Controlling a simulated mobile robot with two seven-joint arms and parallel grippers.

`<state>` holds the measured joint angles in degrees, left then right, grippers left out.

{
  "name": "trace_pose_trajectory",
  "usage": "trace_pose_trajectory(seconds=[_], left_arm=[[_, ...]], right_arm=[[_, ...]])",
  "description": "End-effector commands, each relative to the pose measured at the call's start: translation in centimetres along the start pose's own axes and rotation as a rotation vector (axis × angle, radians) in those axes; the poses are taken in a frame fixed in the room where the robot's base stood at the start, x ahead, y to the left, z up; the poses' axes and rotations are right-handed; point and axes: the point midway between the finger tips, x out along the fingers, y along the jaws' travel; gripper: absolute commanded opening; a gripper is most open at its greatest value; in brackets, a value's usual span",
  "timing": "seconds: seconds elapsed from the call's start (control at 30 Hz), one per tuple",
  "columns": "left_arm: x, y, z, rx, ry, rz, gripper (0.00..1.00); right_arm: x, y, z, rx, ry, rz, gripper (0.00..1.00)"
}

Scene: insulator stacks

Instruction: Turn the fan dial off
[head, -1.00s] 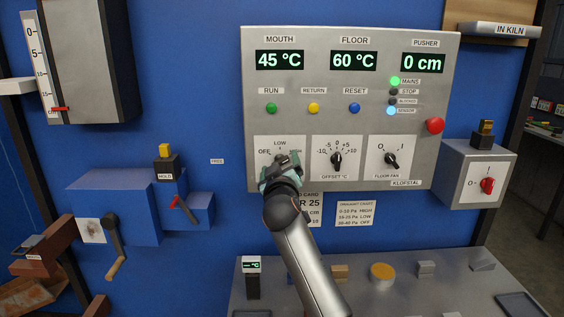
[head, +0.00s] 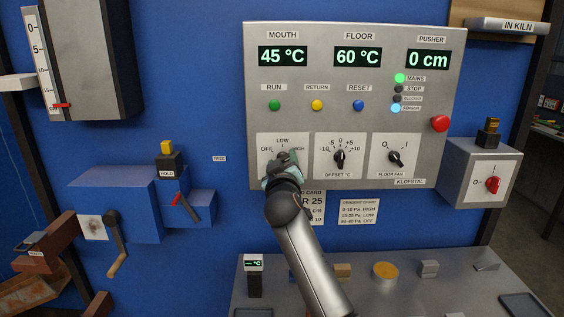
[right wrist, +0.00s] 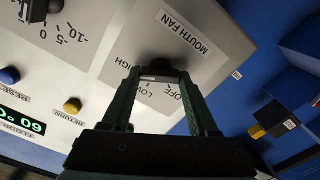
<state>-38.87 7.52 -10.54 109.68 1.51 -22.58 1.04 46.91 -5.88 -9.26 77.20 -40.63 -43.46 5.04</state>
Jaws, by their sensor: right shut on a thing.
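The panel's mouth fan dial (right wrist: 160,66) is a dark knob on a white plate marked OFF, LOW and HIGH. In the head view this plate (head: 266,142) is at the panel's lower left. My right gripper (head: 284,162) reaches up to the dial and covers most of it. In the right wrist view my right gripper (right wrist: 163,78) has its two fingers on either side of the knob, shut on it. The knob's pointer is hidden, so its setting cannot be read. My left gripper is not in view.
An offset dial (head: 340,158) and a floor fan dial (head: 395,157) sit to the right on the same panel. Green, yellow and blue buttons (head: 317,105) are above. A grey bench (head: 400,290) with small items lies below.

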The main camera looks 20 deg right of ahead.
Motion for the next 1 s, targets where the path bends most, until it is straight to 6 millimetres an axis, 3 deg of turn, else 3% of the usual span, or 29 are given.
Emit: trace_pose_trajectory(seconds=[0.03,0.3,0.67,1.0], left_arm=[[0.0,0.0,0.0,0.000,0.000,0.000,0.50],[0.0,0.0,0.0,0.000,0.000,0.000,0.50],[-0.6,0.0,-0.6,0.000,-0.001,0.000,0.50],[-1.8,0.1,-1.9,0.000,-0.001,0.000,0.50]], right_arm=[[0.0,0.0,0.0,0.000,0.000,0.000,0.32],[0.0,0.0,0.0,0.000,0.000,0.000,0.04],[0.0,0.1,-0.1,-0.076,-0.001,0.000,0.04],[0.0,0.0,-0.1,-0.340,-0.001,0.000,0.04]])
